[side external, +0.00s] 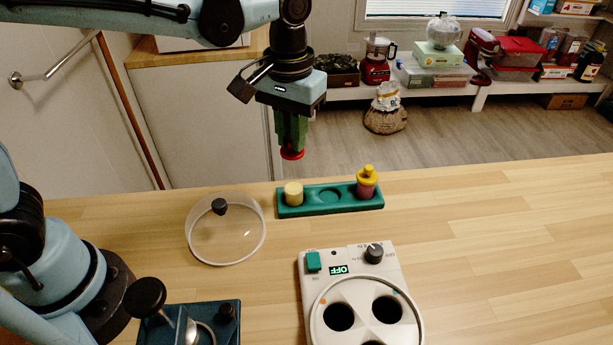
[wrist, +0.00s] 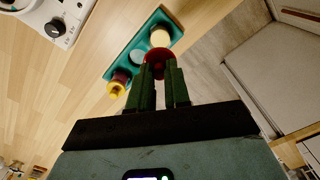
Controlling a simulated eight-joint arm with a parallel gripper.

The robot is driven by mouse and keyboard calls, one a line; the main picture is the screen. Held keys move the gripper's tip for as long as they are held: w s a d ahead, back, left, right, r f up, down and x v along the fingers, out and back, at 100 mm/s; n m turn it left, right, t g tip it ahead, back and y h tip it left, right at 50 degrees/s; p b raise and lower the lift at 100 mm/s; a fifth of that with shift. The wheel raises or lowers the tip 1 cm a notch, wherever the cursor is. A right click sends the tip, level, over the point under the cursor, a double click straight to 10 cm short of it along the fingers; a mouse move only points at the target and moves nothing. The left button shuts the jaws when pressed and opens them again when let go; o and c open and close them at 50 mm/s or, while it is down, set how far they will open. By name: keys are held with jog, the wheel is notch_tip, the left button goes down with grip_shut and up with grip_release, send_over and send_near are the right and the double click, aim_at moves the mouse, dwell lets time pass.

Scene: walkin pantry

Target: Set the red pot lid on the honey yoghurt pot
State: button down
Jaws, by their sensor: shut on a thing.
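My gripper (side external: 291,135) is shut on the red pot lid (side external: 292,154) and holds it in the air. In the side view it appears above and behind the green rack (side external: 331,207). The lid also shows between the fingertips in the wrist view (wrist: 157,57). A pale cream pot (side external: 293,194), with no coloured lid on it, stands in the rack's left well; I take it for the honey yoghurt pot. In the wrist view this pot (wrist: 160,38) is just beyond the lid, which partly overlaps it. The lid and pot are apart in the side view.
A purple pot (side external: 367,190) with a yellow lid (side external: 367,175) stands in the rack's right well; the middle well is empty. A clear dome (side external: 227,243) with a black knob lies left. A white appliance (side external: 362,290) with round holes stands in front. The table right is clear.

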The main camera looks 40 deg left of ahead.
jog(key=shift+f, duration=3.1)
jog(key=shift+f, duration=0.5)
jog(key=c, duration=0.5)
grip_release()
jog(key=shift+r, duration=3.5)
jog(key=shift+s+a+m+t, duration=0.3)
jog(key=shift+s+a+t, duration=1)
jog(key=shift+a, duration=0.65)
jog(key=shift+s+a+m+t, duration=0.3)
jog(key=shift+s+a+t, duration=1)
jog(key=shift+a, duration=0.65)
jog(key=shift+s+a+m+t, duration=0.3)
jog(key=shift+s+a+t, duration=0.7)
jog(key=shift+s+a, duration=0.75)
